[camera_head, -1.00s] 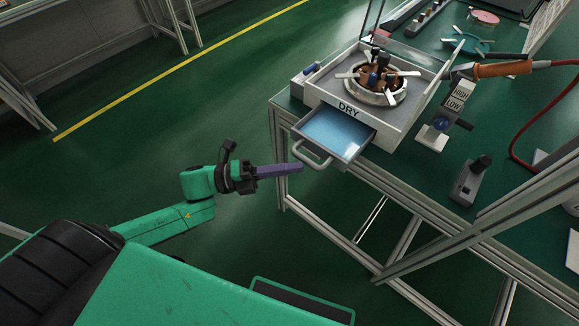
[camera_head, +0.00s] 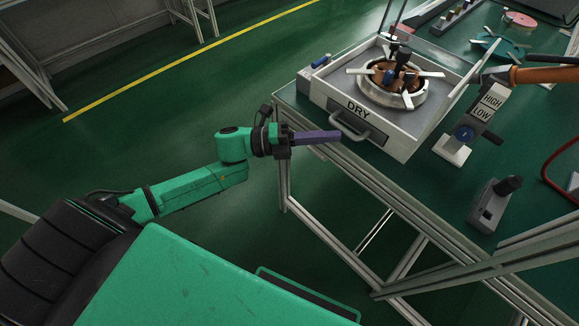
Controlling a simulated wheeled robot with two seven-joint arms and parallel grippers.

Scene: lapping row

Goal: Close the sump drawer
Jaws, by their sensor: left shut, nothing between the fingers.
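The sump drawer (camera_head: 349,124) is in the front of the grey machine box (camera_head: 330,100) marked DRY, on the green bench top. Its front looks flush with the box, and no blue tray interior shows. Its curved handle sticks out at the front. My left gripper (camera_head: 338,137) has purple fingers that are shut and empty. In the picture its tips are at the left end of the handle; I cannot tell whether they touch it. My right gripper is not in view.
A HIGH/LOW switch stand (camera_head: 455,148) and a grey pedal-like box (camera_head: 494,205) stand right of the machine on the bench (camera_head: 420,195). An orange-handled tool (camera_head: 540,75) lies at the right. Bench legs and rails are below.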

